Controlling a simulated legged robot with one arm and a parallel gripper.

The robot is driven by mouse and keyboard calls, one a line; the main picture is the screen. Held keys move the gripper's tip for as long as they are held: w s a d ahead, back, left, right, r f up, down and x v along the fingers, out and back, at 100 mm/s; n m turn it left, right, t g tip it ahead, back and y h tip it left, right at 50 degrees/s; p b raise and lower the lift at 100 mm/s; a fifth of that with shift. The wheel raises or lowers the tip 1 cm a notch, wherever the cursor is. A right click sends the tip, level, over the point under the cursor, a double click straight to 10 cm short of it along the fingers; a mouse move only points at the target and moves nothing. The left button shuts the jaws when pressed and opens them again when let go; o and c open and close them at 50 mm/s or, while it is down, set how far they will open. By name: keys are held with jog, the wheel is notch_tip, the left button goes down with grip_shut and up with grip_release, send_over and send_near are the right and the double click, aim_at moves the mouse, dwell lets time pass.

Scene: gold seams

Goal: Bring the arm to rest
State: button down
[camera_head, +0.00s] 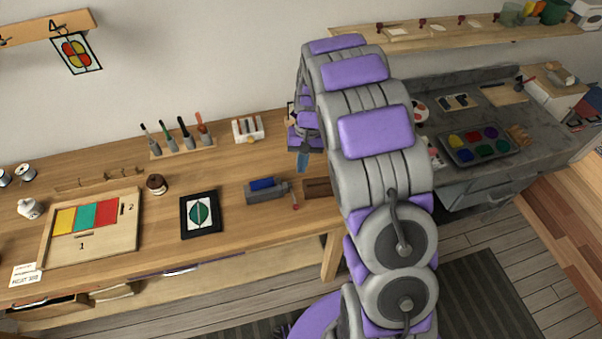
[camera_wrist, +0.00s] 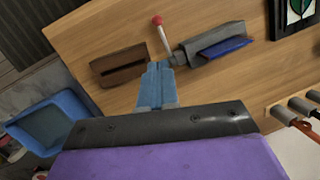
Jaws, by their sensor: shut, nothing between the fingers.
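My arm (camera_head: 375,130) is purple and grey and stands raised in the right middle of the head view, reaching over the wooden bench. My gripper (camera_head: 303,161) has blue fingers and is above the bench, left of the arm's links. In the wrist view my gripper (camera_wrist: 156,72) is shut with nothing between its fingers. Its tips appear close to a brown slotted wooden block (camera_wrist: 121,66) and a grey vise-like tool (camera_wrist: 208,45) with a blue piece (camera_wrist: 224,47). I cannot tell the height of the tips above the bench.
A framed leaf picture (camera_head: 200,214) and a wooden board with coloured tiles (camera_head: 131,238) lie to the left. Upright tools (camera_head: 182,133) stand at the back. A grey counter with a paint tray (camera_head: 446,154) is on the right. A blue bin (camera_wrist: 18,128) shows in the wrist view.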

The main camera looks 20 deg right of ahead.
jog(key=s+a+r+h, duration=0.1)
jog(key=s+r, duration=1.3)
jog(key=s, duration=0.2)
jog(key=s+r+n+h, duration=0.1)
jog(key=s+r+n, duration=0.1)
jog(key=s, duration=1.7)
jog(key=shift+s+a+r, duration=0.2)
jog(key=shift+s+a, duration=0.1)
